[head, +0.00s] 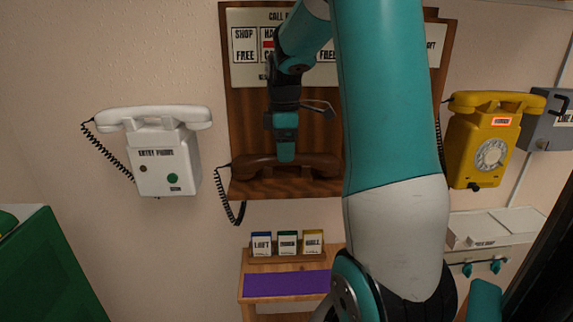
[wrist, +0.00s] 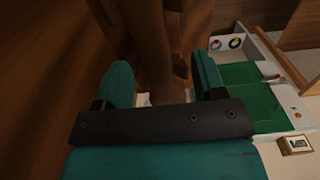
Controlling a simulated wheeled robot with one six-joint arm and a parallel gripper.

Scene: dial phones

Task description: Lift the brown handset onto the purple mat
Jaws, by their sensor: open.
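The brown handset (head: 262,168) lies across the small wooden shelf of the brown wall board, its coiled black cord hanging at the left. My gripper (head: 285,158) is at the middle of the handset, seen from behind. In the wrist view my gripper (wrist: 163,85) is open, with one teal finger on each side of the brown handset (wrist: 148,50). I cannot tell whether either finger touches it. The purple mat (head: 285,284) lies on a small wooden table below the shelf. My arm hides the right end of the handset and possibly part of the mat.
A white entry phone (head: 165,160) hangs at the left and a yellow dial phone (head: 485,140) at the right. A rack with several cards (head: 287,245) stands behind the mat. A green object (head: 50,270) is at lower left, and a white drawer unit (head: 492,235) at right.

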